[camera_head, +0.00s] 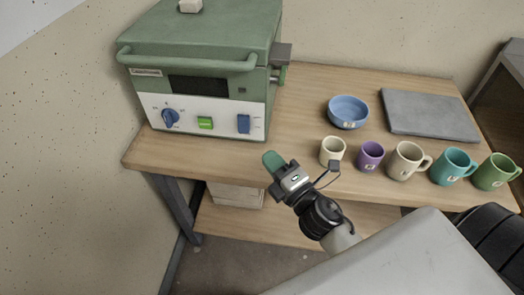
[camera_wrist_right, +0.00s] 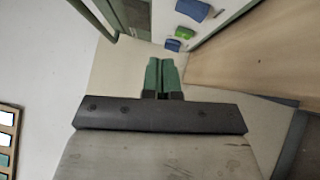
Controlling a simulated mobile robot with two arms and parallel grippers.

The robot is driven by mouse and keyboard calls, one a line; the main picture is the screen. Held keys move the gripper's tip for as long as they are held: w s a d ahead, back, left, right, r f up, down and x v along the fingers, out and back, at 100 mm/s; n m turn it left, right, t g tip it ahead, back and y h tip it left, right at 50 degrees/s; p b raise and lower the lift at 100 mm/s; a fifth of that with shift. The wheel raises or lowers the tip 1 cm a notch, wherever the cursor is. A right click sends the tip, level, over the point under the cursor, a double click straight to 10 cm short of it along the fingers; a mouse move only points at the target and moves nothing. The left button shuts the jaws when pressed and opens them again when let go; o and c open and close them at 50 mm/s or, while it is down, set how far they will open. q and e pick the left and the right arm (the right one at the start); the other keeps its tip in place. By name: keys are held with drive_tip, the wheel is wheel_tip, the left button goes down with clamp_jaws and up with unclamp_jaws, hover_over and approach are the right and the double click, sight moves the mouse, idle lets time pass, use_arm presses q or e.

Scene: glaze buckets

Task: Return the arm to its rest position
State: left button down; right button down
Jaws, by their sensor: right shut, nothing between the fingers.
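My right gripper (camera_head: 273,162) is in the head view, in front of the table's near edge and left of the cups. Its green fingers are together with nothing between them. In the right wrist view the two green fingers (camera_wrist_right: 162,76) lie side by side, pointing toward the panel with blue and green controls. My right arm (camera_head: 345,240) reaches in from the lower right. My left gripper is not in either view.
A green kiln-like box (camera_head: 200,70) stands on the left of the wooden table (camera_head: 290,125). A blue bowl (camera_head: 348,112), a grey slab (camera_head: 428,115), and a row of cups and mugs, including a purple cup (camera_head: 370,156), stand at right. A pale box (camera_head: 236,194) sits below.

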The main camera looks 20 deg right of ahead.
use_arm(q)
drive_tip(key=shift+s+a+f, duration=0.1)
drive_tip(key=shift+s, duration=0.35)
use_arm(e)
drive_tip(key=shift+s, duration=0.3)
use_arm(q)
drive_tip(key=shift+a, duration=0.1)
use_arm(e)
drive_tip(key=shift+d, duration=0.1)
